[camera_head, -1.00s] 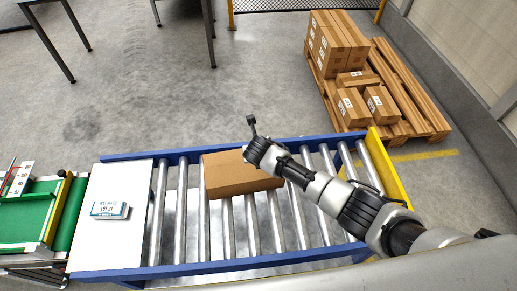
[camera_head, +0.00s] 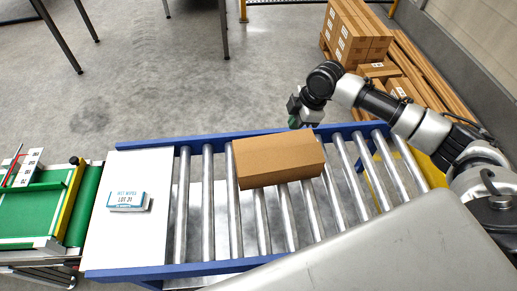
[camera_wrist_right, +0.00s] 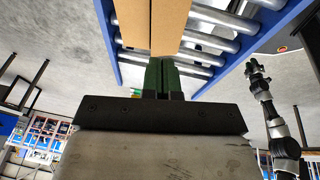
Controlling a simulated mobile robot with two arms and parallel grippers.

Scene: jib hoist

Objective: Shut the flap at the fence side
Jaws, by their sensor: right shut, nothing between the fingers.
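The brown carton (camera_head: 277,157) lies on the roller conveyor (camera_head: 208,215). No flap stands up in the head view, and I cannot make out a seam there. In the right wrist view the carton (camera_wrist_right: 170,25) shows two brown panels with a dark line between them. My right gripper (camera_head: 293,121) is beyond the carton's far edge, near the far blue rail. Its green fingers (camera_wrist_right: 161,76) are together with nothing between them. My left gripper (camera_wrist_right: 254,68) shows at the right of the wrist view, too small to tell its jaws.
A white plate (camera_head: 130,225) with a lot sign (camera_head: 127,200) adjoins the rollers at left, then a green belt (camera_head: 35,215). Stacked cartons (camera_head: 355,35) on a pallet stand at the back right. The fence (camera_head: 290,2) is at the top edge.

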